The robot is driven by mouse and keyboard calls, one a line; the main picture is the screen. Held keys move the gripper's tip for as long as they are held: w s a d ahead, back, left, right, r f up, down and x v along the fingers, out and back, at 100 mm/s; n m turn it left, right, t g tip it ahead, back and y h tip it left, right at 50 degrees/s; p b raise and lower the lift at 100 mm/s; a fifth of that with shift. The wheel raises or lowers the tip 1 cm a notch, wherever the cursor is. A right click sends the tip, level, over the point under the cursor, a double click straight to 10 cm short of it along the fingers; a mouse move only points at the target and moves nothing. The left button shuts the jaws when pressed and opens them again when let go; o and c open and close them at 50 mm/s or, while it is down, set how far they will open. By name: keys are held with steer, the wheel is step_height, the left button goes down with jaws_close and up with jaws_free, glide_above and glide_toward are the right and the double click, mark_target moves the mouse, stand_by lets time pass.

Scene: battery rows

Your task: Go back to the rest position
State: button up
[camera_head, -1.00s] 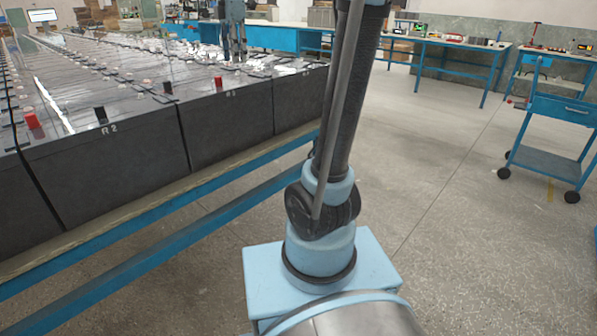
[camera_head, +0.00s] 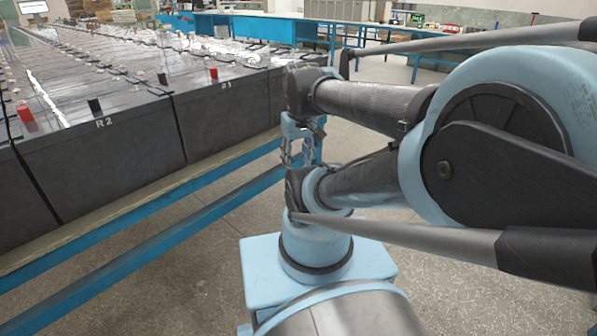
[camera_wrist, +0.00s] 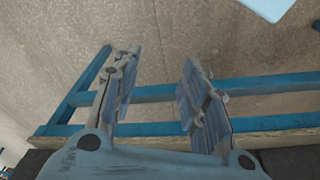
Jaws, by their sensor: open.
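My gripper (camera_wrist: 155,90) is open and empty in the wrist view. Its two fingers stand apart, with the grey floor and the blue rails of the rack (camera_wrist: 260,85) behind and below them. In the head view my gripper (camera_head: 300,160) hangs downward beside the battery rack, close to my blue base block. My arm is folded, with its large elbow filling the right side of the head view. Nothing is between the fingers.
Rows of dark batteries (camera_head: 100,150) marked R2 and R1, with red and black terminals, stand on the blue rack (camera_head: 150,235) at left. Blue workbenches (camera_head: 260,30) line the back. Open floor (camera_head: 480,290) shows at the lower right.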

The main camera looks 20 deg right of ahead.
steer(key=s+f+m, duration=0.2)
steer(key=f, duration=0.1)
steer(key=shift+d+f, duration=0.1)
steer(key=shift+f, duration=0.15)
steer(key=shift+w, duration=0.1)
